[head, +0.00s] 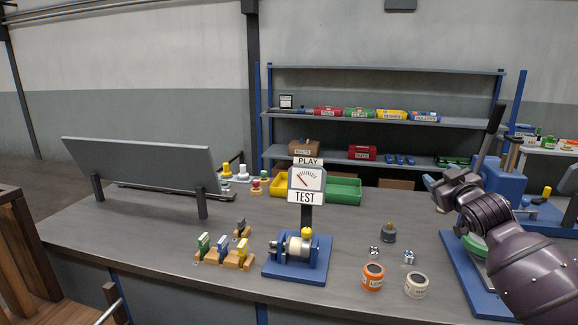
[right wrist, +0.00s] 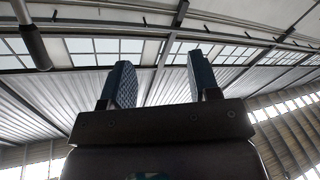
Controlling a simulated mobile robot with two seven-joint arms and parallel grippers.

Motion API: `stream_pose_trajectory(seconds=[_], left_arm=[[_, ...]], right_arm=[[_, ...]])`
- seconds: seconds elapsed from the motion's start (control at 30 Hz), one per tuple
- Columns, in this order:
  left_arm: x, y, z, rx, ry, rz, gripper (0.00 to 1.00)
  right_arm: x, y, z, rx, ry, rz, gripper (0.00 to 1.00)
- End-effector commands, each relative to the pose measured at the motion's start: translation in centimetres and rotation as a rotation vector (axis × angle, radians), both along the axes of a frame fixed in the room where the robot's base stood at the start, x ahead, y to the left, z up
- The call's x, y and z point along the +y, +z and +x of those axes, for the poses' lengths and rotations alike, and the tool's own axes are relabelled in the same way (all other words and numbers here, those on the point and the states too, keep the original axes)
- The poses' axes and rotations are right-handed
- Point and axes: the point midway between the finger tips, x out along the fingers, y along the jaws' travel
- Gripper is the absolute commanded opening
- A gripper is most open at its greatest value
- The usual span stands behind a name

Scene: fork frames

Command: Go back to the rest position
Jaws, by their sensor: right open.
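My right arm comes in from the right edge in the head view, over the right end of the grey workbench (head: 340,245). Its gripper (head: 434,193) is above the bench, near a blue press-like machine (head: 500,180). In the right wrist view the two blue-grey fingers (right wrist: 161,82) stand apart with nothing between them. They point up toward the roof. My left gripper is not in either view.
A test stand with a dial (head: 307,180) is mid-bench. Small coloured parts on wooden blocks (head: 222,250) sit left of it. An orange tin (head: 373,276) and a white tin (head: 416,285) stand near my right arm. A grey panel (head: 140,168) stands at left.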

Motion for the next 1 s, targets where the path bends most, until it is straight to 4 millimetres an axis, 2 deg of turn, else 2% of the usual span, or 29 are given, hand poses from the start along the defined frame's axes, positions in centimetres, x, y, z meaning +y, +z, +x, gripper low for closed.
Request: stream_pose_trajectory(seconds=[0.03, 0.1, 0.27, 0.4, 0.7, 1.0], left_arm=[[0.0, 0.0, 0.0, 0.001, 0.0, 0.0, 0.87], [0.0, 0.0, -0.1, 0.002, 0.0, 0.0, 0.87], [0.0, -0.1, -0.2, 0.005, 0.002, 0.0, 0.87], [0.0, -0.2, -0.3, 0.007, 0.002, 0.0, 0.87], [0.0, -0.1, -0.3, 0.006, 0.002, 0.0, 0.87], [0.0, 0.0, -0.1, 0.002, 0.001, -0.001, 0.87]], right_arm=[[1.1, -3.1, -1.3, 0.017, 0.017, 0.002, 0.56], [2.4, -6.5, -3.0, 0.034, 0.035, 0.004, 0.56], [4.9, -13.7, -7.6, 0.079, 0.063, 0.028, 0.56], [6.6, -19.2, -12.2, 0.129, 0.069, 0.062, 0.56], [8.8, -29.1, -23.1, 0.27, 0.027, 0.172, 0.56], [9.6, -37.8, -34.9, 0.479, -0.08, 0.298, 0.56]])
